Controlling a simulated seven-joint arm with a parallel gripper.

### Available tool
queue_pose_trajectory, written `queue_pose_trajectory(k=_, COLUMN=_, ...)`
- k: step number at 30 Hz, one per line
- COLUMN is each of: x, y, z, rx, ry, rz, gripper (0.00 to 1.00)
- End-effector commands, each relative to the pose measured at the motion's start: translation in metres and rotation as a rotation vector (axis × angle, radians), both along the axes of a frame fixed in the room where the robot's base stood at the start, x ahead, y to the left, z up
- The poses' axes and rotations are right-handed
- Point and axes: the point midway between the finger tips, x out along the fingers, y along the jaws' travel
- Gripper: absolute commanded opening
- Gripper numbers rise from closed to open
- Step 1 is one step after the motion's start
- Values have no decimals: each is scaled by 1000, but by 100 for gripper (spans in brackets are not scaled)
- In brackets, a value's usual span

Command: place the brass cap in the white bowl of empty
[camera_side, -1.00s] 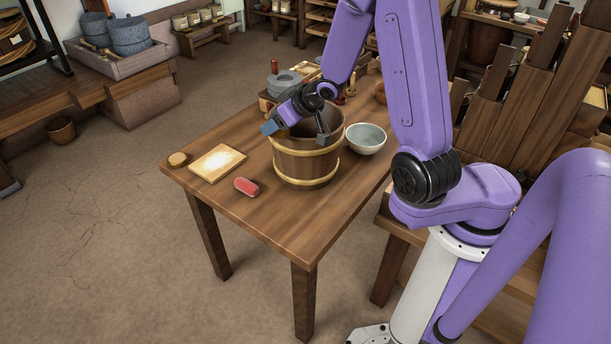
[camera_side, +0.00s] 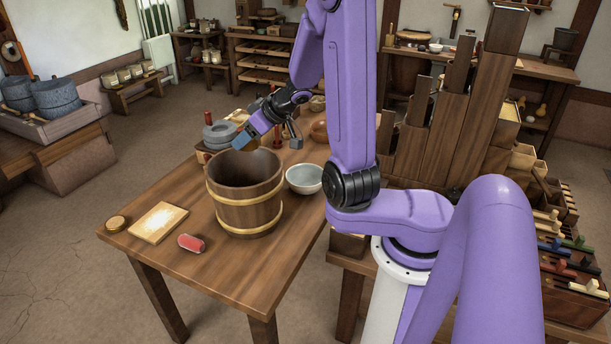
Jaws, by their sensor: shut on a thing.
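My gripper (camera_side: 268,143) is above the far rim of the wooden bucket (camera_side: 246,214), clear of it. It is shut on a small brownish-gold thing, apparently the brass cap (camera_side: 251,146); the fingers hide part of it. The white bowl (camera_side: 305,183) stands upright on the table just right of the bucket. It looks empty. My gripper is behind the bowl's left side and higher than its rim.
On the table (camera_side: 210,268) lie a red roll (camera_side: 191,243), a pale board (camera_side: 158,222) and a round tan disc (camera_side: 116,222) at the front left. Grey round stones (camera_side: 220,133) and a brown bowl (camera_side: 320,131) stand at the back. The front right is clear.

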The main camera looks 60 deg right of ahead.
Motion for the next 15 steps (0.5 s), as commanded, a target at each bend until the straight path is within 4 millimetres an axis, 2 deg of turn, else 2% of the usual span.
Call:
queue_pose_trajectory(k=1, x=-11, y=-24, z=1, rx=0, ry=-1, rz=-17, gripper=16)
queue_pose_trajectory(k=4, x=-36, y=-58, z=1, rx=0, ry=-1, rz=-16, gripper=16)
queue_pose_trajectory(k=5, x=-45, y=-67, z=0, rx=1, ry=0, rz=-15, gripper=9)
queue_pose_trajectory(k=6, x=-57, y=-79, z=0, rx=1, ry=-1, rz=-15, gripper=9)
queue_pose_trajectory(k=9, x=-87, y=-102, z=-2, rx=0, ry=-1, rz=-10, gripper=9)
queue_pose_trajectory(k=15, x=-134, y=-122, z=-4, rx=-1, ry=-1, rz=-1, gripper=9)
